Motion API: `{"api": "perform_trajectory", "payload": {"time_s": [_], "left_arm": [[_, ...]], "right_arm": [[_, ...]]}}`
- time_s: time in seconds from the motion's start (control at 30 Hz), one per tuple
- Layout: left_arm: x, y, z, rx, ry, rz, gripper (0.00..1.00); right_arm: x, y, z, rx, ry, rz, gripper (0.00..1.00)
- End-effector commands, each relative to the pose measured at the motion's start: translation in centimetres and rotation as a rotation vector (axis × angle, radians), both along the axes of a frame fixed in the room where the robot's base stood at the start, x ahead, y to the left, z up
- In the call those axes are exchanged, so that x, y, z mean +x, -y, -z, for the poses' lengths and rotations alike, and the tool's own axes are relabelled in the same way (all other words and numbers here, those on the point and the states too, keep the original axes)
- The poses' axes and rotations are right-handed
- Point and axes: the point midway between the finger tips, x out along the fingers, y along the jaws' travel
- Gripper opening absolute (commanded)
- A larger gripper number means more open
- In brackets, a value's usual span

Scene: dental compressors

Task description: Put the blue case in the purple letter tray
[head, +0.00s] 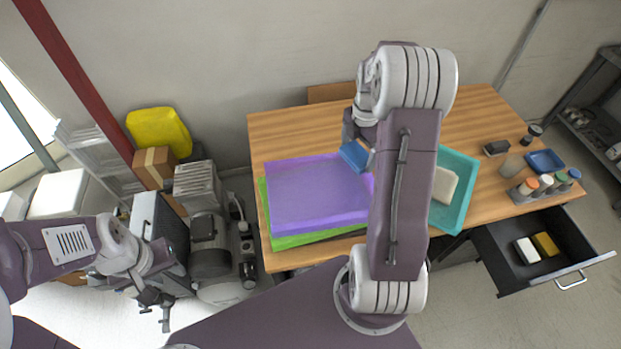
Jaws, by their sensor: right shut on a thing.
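The purple letter tray (310,192) lies on the left part of the wooden table, on top of a green tray (292,241). The blue case (354,155) is at the purple tray's back right corner, tilted. My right gripper (362,143) is shut on the blue case; its fingers are mostly hidden behind my arm. I cannot tell whether the case touches the tray. My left gripper (156,311) hangs low at the left, away from the table, near the compressors; its fingers look apart and empty.
A teal tray (461,171) with a pale block (444,185) stands right of my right arm. Several small jars in a rack (544,188) and a blue dish (545,161) are at the table's right. An open drawer (543,251) juts out at the front right. Compressors (209,250) stand left of the table.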

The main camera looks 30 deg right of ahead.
Motion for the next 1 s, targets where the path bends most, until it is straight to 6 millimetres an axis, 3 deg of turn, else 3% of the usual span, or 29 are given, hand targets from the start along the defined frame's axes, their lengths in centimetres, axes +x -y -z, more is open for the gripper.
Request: {"api": "perform_trajectory", "payload": {"time_s": [0.07,0.3,0.5,0.73,0.9,1.0], "left_arm": [[-0.1,0.0,-0.2,0.000,-0.001,0.000,0.36],[0.0,0.0,-1.7,0.000,0.000,0.000,0.36],[0.0,0.0,-2.5,0.000,0.000,0.000,0.36],[0.0,0.0,-2.6,0.000,0.000,0.000,0.36],[0.0,0.0,-3.5,0.000,0.000,0.000,0.36],[0.0,0.0,-3.5,0.000,0.000,0.000,0.36]], "right_arm": [[0.1,-0.7,0.3,0.001,-0.001,-0.003,0.48],[0.9,-7.0,3.8,0.002,-0.006,-0.009,0.48],[1.6,-10.9,6.4,0.001,-0.003,-0.004,0.48],[1.7,-11.6,7.3,0.001,-0.002,0.001,0.48],[1.6,-11.6,10.2,0.001,-0.004,0.000,0.48],[1.6,-11.5,11.0,0.001,-0.002,0.000,0.48]]}}
